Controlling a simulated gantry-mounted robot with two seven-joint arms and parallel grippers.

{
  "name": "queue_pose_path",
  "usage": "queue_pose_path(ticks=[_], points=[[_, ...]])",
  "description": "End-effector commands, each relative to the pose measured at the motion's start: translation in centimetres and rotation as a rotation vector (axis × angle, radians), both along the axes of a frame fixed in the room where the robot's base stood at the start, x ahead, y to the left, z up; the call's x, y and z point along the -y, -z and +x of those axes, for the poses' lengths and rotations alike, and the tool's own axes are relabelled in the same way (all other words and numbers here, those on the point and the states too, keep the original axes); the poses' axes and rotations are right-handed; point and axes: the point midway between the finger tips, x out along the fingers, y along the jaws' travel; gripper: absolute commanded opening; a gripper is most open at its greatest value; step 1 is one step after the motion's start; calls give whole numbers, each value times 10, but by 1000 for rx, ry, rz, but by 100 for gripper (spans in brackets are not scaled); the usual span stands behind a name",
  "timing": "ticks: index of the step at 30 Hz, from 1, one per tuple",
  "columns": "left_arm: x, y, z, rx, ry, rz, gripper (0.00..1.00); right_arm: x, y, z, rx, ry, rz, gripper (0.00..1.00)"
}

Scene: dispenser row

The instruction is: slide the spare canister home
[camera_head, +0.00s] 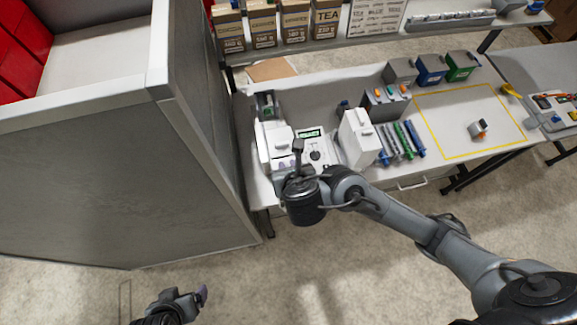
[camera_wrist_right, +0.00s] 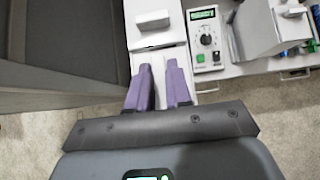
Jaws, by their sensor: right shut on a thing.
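A white canister (camera_head: 277,142) with a raised grip on top stands at the left end of the bench, beside a control panel (camera_head: 314,148) with a green display. It also shows in the right wrist view (camera_wrist_right: 172,36). My right gripper (camera_wrist_right: 159,72) is at its near end, its purple fingers shut on a pale part there; the exact contact is partly hidden. A second white canister (camera_head: 357,143) stands right of the panel. My left gripper (camera_head: 198,298) is low at the bottom left, away from the bench; its opening is unclear.
A tall grey partition (camera_head: 110,170) stands close on the left. Several coloured tubes (camera_head: 402,140) lie right of the second canister. A yellow outlined area (camera_head: 435,123) holds one small grey item (camera_head: 478,128). Boxes of tea (camera_head: 295,22) line the shelf above.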

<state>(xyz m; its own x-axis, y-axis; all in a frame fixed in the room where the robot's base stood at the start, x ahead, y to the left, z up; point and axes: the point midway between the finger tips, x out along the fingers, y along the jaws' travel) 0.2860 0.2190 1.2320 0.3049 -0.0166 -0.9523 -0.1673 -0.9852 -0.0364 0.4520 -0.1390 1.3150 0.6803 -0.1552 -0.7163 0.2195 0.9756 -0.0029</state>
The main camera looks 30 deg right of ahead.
Motion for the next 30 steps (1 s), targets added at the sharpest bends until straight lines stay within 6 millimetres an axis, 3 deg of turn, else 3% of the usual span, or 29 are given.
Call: queue_pose_path(ticks=[17,30], points=[[2,0,0,1,-5,-8,89,2,-2,7,2,1,2,0],[-1,0,0,2,3,4,89,8,-1,34,3,1,0,0]])
